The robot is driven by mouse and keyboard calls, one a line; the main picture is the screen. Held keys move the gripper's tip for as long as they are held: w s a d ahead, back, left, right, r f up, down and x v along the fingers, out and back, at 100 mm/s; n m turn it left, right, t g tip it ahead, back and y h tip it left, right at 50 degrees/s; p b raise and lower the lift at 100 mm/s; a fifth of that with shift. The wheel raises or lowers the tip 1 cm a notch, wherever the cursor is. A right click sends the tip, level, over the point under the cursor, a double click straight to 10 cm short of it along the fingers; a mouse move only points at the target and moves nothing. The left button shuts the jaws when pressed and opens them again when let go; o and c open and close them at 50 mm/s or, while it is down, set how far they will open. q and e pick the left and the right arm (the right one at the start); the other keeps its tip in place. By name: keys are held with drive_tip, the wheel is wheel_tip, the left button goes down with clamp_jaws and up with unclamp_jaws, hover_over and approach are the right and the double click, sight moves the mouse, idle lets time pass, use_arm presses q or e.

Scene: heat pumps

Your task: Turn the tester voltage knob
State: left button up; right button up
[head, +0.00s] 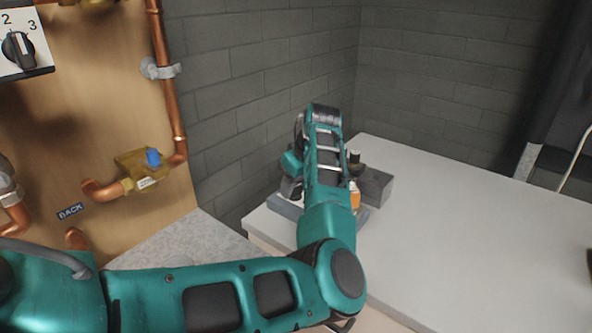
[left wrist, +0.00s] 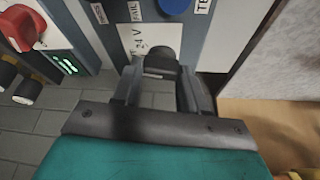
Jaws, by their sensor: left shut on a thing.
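The tester (head: 286,207) is a grey-blue box on the left part of the white table, mostly hidden behind my left arm in the head view. Its panel (left wrist: 218,22) shows closely in the left wrist view, with a 24 V marking, a FAIL label and a blue round part. The black voltage knob (left wrist: 161,58) sits beside the 24 V marking. My left gripper (left wrist: 160,78) has one finger on each side of the knob and is shut on it. In the head view the knob and fingertips are hidden. My right gripper is in neither view.
A red knob (left wrist: 22,27) and a green-lit display (left wrist: 64,64) are beside the tester panel. A dark grey box (head: 376,187) stands by the tester. The white table (head: 460,240) is clear to the right. A wooden board with copper pipes (head: 167,75) stands left.

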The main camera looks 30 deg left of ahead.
use_arm(q)
drive_tip(key=m+p, duration=0.2)
drive_tip(key=p, duration=0.1)
drive_tip(key=shift+s+r+m+t+h, duration=0.1)
drive_tip(key=shift+r+m+t+h, duration=0.2)
drive_tip(key=shift+t, duration=0.1)
drive_tip(key=shift+f+m+t+p, duration=0.25)
drive_tip(key=shift+m+p, duration=0.2)
drive_tip(key=shift+m, duration=0.25)
drive_tip(key=shift+m+t+h, duration=0.35)
drive_tip(key=shift+m+h, duration=0.05)
drive_tip(key=shift+m, duration=0.8)
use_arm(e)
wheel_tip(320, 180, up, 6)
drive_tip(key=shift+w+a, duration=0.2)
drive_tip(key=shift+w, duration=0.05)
use_arm(q)
drive_tip(key=o, duration=1.1)
drive_tip(key=shift+c, duration=0.2)
drive_tip(key=v, duration=1.3)
drive_tip(key=shift+f, duration=0.15)
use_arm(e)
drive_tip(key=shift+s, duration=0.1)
